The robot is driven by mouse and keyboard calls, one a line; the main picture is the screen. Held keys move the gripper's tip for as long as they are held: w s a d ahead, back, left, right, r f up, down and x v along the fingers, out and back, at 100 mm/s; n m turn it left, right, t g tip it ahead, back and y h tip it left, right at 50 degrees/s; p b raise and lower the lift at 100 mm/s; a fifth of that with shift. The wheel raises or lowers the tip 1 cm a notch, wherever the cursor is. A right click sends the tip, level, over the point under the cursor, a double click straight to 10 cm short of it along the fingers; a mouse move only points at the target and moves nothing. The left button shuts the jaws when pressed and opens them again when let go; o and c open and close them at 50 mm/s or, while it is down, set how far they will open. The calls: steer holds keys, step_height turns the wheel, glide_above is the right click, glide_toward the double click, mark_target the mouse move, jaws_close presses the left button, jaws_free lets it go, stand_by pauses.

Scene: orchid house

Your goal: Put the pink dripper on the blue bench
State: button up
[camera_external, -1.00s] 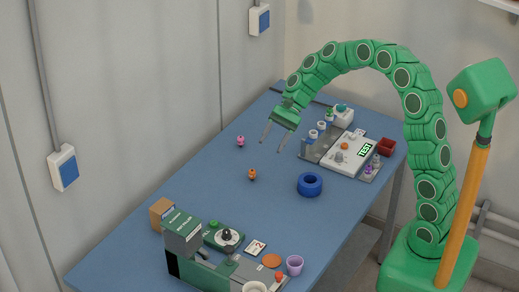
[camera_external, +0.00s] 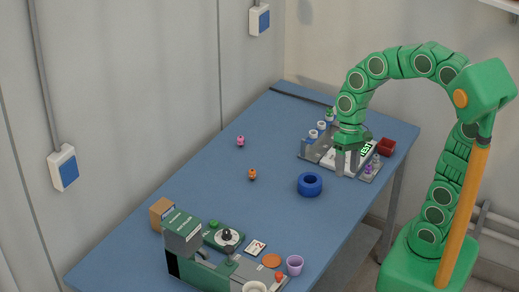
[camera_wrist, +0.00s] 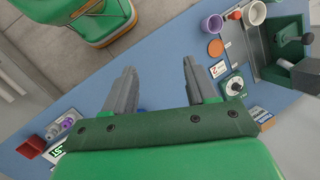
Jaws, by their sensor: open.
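A small pink dripper (camera_external: 240,141) stands on the blue bench (camera_external: 210,180), left of centre in the external view. I cannot find it in the wrist view. My gripper (camera_external: 347,167) is open and points down over the white tray marked TEST at the right of the bench, well to the right of the pink dripper. In the wrist view the two grey fingers of my gripper (camera_wrist: 160,72) are wide apart with bare blue bench between them. My gripper hides part of the white tray, and I cannot tell whether the fingers touch it.
A small orange dripper (camera_external: 252,175) and a blue ring (camera_external: 310,184) are on the bench. A dark red box (camera_external: 386,147) and purple items (camera_external: 374,163) are by the tray. Green machinery (camera_external: 185,243) and a purple cup (camera_external: 294,265) are at the front.

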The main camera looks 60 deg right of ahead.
steer(key=s+d+f+n+h, duration=0.1)
steer(key=s+d+n+h, duration=0.2)
steer(key=s, duration=1.1)
steer(key=d+h, duration=0.1)
steer(key=d, duration=0.2)
steer(key=shift+d+f+n, duration=0.2)
steer(key=shift+d+n, duration=0.2)
